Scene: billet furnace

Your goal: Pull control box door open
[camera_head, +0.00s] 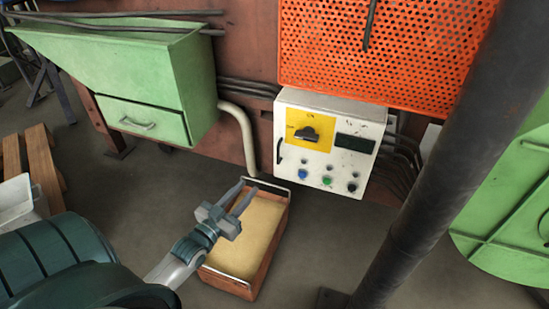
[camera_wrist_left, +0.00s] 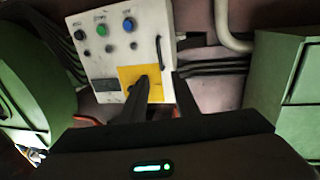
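The control box (camera_head: 345,117) is white, with a yellow panel (camera_head: 301,130), a black rotary switch (camera_head: 307,134), a dark display and coloured buttons. Its front door looks shut. A black door handle (camera_head: 279,150) is on the left edge of the front. In the left wrist view, the box appears upside down and its handle (camera_wrist_left: 159,50) is ahead of the fingers. My left gripper (camera_head: 240,190) is open and empty, below and left of the handle, apart from it. It also shows in the left wrist view (camera_wrist_left: 160,82). My right gripper is not in view.
A wooden box (camera_head: 245,235) with metal rails stands on the floor beneath my left gripper. A green hopper with a drawer (camera_head: 140,118) is at left. An orange perforated panel (camera_head: 420,50) is above the box. A dark pipe (camera_head: 440,170) slants at right.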

